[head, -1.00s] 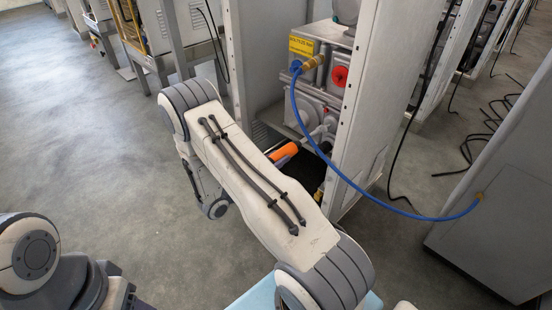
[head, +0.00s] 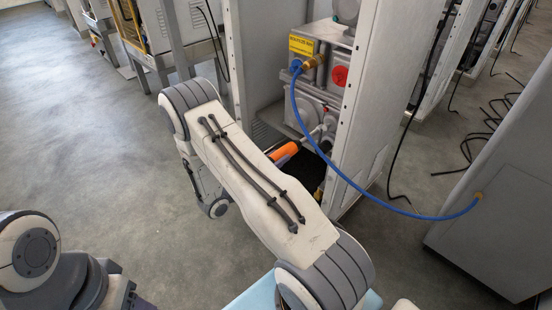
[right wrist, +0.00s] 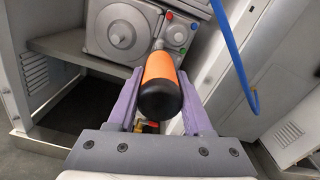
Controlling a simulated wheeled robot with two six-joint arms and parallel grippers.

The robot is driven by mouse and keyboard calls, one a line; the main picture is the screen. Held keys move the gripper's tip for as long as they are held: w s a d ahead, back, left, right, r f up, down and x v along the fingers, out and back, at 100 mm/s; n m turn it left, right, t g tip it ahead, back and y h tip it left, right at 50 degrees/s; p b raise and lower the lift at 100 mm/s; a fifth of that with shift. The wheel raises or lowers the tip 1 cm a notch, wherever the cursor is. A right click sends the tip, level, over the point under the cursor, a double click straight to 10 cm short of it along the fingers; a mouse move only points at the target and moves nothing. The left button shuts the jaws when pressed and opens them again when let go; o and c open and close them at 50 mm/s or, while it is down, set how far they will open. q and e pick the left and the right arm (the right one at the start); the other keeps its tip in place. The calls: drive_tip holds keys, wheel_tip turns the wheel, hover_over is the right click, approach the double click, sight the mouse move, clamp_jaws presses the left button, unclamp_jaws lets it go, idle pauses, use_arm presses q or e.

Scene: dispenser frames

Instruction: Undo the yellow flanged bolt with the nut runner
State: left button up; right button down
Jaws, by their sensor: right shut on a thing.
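The nut runner (right wrist: 160,80) has an orange body with a black rounded end. In the right wrist view it sits between the purple fingers of my right gripper (right wrist: 159,98), which is shut on it. The black end faces the camera, and the tool hides its own far end. In the head view the orange nut runner (head: 284,153) shows past my right forearm, inside the cabinet bay; the arm hides most of the gripper. A small yellow and red patch (right wrist: 151,127) shows below the tool, but I cannot tell whether it is the flanged bolt. My left gripper is out of view.
The grey machine unit (right wrist: 122,35) stands above and beyond the tool. The cabinet's side panel (head: 385,100) is close on the right. Open floor (head: 100,150) lies left.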

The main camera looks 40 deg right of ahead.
drive_tip(key=shift+d+r, duration=0.1)
drive_tip(key=shift+d, duration=0.45)
drive_tip(key=shift+w+a+p, duration=0.1)
drive_tip(key=shift+p, duration=0.6)
idle(0.8)
drive_tip(key=shift+a, duration=0.1)
drive_tip(key=a+p, duration=0.1)
drive_tip(key=a, duration=0.6)
drive_tip(key=shift+s, duration=0.3)
idle(0.4)
